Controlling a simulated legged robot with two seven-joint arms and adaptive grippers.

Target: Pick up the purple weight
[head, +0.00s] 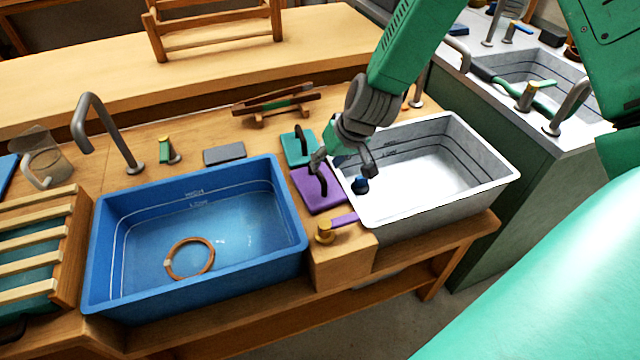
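The purple weight (314,201) is a flat purple block with a dark arched handle, lying on the wooden bench between the blue basin and the white basin. My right gripper (343,170) comes down from the upper right, with its fingers spread apart and nothing visible between them. One finger is close to the weight's handle and the other is over the white basin's edge. I cannot tell whether the finger touches the handle. My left gripper is not in view.
A teal weight (295,149) lies just behind the purple one. The blue basin (128,262) holds a ring (174,270). The white basin (448,180) is on the right. A brass-and-purple tap (326,232) is in front, and a small dark-blue object (361,186) is near the basin edge.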

